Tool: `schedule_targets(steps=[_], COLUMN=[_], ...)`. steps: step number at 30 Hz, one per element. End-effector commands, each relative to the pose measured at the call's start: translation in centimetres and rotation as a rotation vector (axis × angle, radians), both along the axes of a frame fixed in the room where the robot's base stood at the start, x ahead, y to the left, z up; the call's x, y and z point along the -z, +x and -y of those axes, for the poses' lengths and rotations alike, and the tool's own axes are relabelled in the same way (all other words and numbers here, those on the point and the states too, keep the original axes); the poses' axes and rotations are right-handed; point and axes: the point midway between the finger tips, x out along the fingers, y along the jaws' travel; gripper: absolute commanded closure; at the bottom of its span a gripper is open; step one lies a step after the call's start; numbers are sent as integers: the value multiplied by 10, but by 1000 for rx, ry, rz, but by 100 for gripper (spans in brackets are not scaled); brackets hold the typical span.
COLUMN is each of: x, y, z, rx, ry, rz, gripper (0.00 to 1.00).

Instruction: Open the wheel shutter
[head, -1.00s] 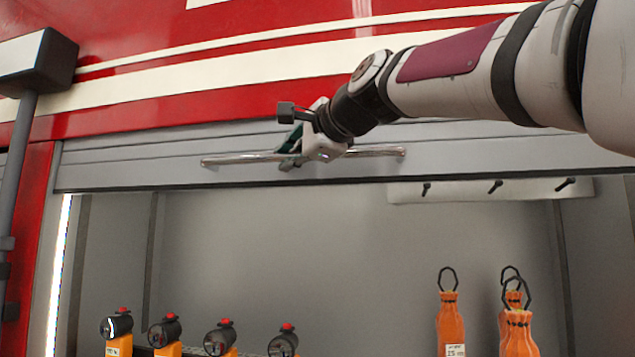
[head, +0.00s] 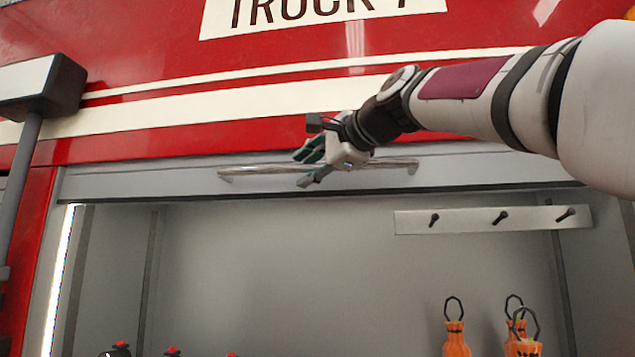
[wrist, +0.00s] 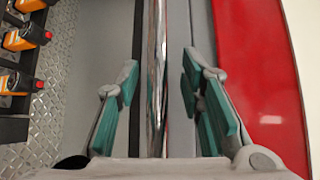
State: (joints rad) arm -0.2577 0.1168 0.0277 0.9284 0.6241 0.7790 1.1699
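The grey roller shutter (head: 480,172) is raised to the top of the compartment in the red truck, with only a narrow band of it showing. A chrome bar handle (head: 265,170) runs along its lower part. My gripper (head: 308,165) is at the middle of the handle in the head view. In the wrist view, my gripper (wrist: 160,100) has its green-padded fingers spread wide. The chrome bar (wrist: 156,60) runs between them, with a gap on each side, and neither pad touches it.
Inside the open compartment, several orange items with black loops (head: 455,335) stand at the lower right. A strip with hooks (head: 480,220) is on the back wall. A dark box on a grey post (head: 40,85) stands at the left. Orange and black devices (wrist: 22,85) show in the wrist view.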

Motion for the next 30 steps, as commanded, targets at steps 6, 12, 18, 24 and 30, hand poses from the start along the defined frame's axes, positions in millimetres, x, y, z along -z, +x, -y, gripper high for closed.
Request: schedule_targets(steps=[6,12,18,24,30], x=[1,-3,-9,-13,-15], y=[-1,-17,-48,-74,-87], z=[0,14,41,64,75], rx=[-2,-1,2,1,-1], ry=[0,0,0,1,0], rz=[-2,-1,0,-1,-1], gripper=[65,65,65,65,65])
